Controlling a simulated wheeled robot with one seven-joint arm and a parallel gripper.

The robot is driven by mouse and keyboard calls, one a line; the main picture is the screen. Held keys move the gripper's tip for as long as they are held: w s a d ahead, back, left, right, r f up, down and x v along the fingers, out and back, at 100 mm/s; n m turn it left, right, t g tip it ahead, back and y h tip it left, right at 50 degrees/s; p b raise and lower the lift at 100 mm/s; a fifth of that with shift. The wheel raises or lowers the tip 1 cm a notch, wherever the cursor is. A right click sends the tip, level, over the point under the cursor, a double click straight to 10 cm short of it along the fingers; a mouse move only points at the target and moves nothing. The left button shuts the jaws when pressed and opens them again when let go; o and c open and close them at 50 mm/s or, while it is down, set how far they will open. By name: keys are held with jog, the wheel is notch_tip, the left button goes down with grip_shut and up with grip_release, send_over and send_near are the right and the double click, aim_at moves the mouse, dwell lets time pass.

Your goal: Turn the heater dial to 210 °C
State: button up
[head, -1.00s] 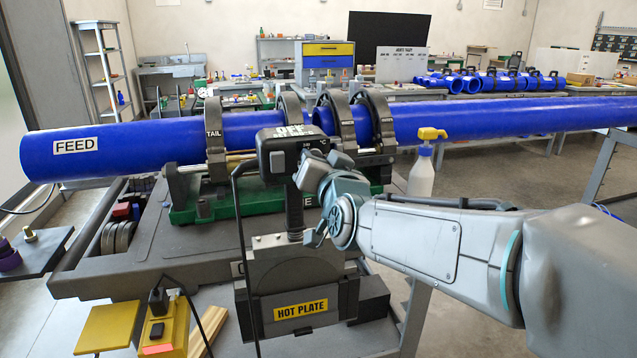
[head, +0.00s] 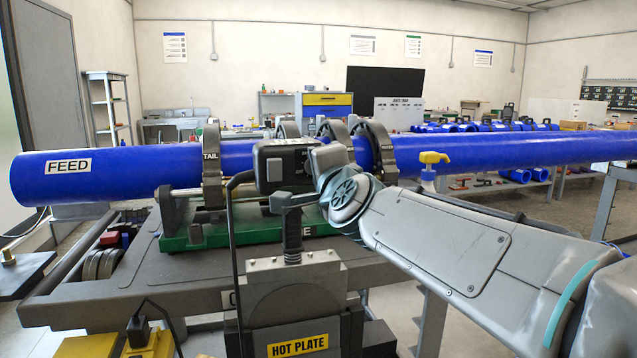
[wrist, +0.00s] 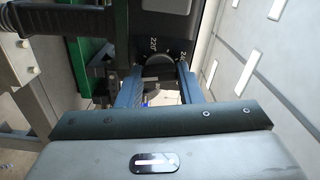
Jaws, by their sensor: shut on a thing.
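The heater is a grey hot plate (head: 293,290) with a dark control box (head: 283,163) on top of its handle. In the wrist view the round dark heater dial (wrist: 159,61) sits on the face of the box, beside a printed 220 and another number that is partly cut off. My gripper (wrist: 160,80) has its two blue-grey fingers at either side of the dial and is shut on it. The dial's pointer and exact setting cannot be read. In the head view my wrist is against the right side of the box, and the fingers and dial are hidden.
A blue pipe (head: 120,168) marked FEED runs behind the box through dark clamp rings. A spray bottle with a yellow head (head: 433,158) stands behind my arm. A black cable (head: 231,250) hangs left of the hot plate.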

jog(key=shift+m+b, duration=1)
jog(key=shift+m, duration=2.9)
jog(key=o, duration=1)
